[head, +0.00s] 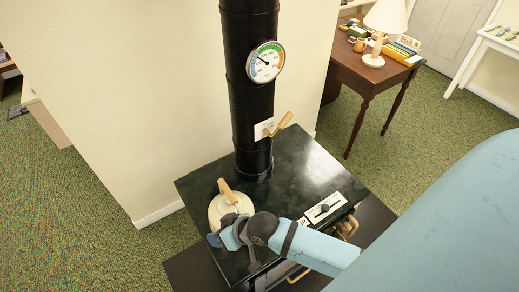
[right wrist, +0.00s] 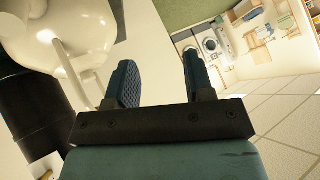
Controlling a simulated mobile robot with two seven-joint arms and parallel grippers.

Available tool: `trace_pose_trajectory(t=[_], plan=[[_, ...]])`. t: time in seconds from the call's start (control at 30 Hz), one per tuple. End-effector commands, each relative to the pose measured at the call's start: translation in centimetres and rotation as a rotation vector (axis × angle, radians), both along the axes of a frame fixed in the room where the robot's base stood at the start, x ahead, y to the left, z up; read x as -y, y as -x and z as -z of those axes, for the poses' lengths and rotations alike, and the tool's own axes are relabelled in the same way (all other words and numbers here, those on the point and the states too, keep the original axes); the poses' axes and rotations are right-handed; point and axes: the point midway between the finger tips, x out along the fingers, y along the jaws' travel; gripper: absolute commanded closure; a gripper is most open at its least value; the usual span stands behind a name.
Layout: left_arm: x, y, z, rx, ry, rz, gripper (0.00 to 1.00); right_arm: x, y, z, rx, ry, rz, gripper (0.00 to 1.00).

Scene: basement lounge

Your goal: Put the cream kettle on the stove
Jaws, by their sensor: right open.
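The cream kettle (head: 219,208), with a light wooden handle, shows over the left part of the black stove top (head: 278,178) in the head view. It looks upright there; its contact with the surface is hidden. My right gripper (head: 229,229) is right at its near side and covers part of it. In the right wrist view the kettle (right wrist: 75,25) fills the upper left, beyond the left finger. The right gripper (right wrist: 160,80) is open there, with nothing between its fingers. My left gripper is not in view.
The black stove pipe (head: 250,110), with a dial gauge (head: 265,62) and a wooden-handled lever, rises at the stove's back. A labelled slider plate (head: 325,207) lies at the right of the top. A wooden desk (head: 375,80) stands behind. The stove top's middle is clear.

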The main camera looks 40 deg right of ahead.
Motion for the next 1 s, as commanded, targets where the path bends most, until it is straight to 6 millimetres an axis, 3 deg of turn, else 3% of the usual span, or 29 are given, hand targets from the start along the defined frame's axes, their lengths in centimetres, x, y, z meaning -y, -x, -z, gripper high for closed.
trace_pose_trajectory(t=[0.03, 0.2, 0.4, 0.77, 1.0], plan=[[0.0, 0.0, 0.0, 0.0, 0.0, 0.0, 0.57, 0.6, 1.7, 0.9, 0.039, 0.012, 0.019, 0.52], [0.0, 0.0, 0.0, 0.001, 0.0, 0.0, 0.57, 3.5, 5.8, 2.3, 0.192, 0.112, 0.059, 0.52], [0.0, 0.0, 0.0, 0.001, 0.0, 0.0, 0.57, 5.8, 8.9, 2.9, 0.284, 0.213, 0.072, 0.52], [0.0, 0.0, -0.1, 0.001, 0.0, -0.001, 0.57, 6.1, 9.4, 2.9, 0.3, 0.232, 0.072, 0.52], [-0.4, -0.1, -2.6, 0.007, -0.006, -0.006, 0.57, 6.5, 9.4, 0.6, 0.299, 0.237, 0.081, 0.52]])
